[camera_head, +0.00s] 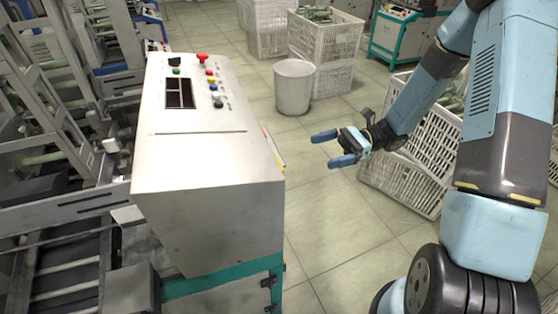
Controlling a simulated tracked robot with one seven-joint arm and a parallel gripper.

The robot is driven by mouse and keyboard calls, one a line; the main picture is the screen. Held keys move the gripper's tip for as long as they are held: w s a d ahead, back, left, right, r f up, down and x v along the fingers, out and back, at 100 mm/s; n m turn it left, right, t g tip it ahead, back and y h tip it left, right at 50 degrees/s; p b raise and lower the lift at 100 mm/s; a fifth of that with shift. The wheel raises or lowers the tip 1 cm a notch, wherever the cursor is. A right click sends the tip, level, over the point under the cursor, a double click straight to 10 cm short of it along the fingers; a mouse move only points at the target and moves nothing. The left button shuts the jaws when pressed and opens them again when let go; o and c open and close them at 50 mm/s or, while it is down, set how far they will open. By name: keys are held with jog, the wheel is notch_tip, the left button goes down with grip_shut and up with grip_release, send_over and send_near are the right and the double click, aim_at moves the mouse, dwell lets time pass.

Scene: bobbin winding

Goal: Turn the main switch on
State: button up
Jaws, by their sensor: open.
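The control cabinet (215,145) stands left of centre, with a sloped light-metal top. Its panel carries a dark display (181,94), a raised red button (202,58), and several small red, yellow, blue and green controls. A dark knob with a pale base (218,102) sits at the near end of the row of controls; it may be the main switch, but its label and position are too small to read. My gripper (325,149) is open and empty, with two blue fingers pointing left. It is in the air to the right of the cabinet, apart from the panel.
A white bin (294,88) stands on the tiled floor behind my gripper. White crates (325,45) with bobbins stand at the back, and more crates (408,180) stand behind my arm. Winding machine frames (60,120) fill the left. Floor between cabinet and my arm is clear.

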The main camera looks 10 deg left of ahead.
aim_at(279, 161)
jog(key=x, duration=1.4)
jog(key=shift+w+r, duration=0.1)
jog(key=shift+w, duration=0.05)
jog(key=c, duration=0.7)
jog(key=shift+a, duration=0.2)
jog(key=shift+c, duration=0.4)
jog(key=shift+d, duration=0.15)
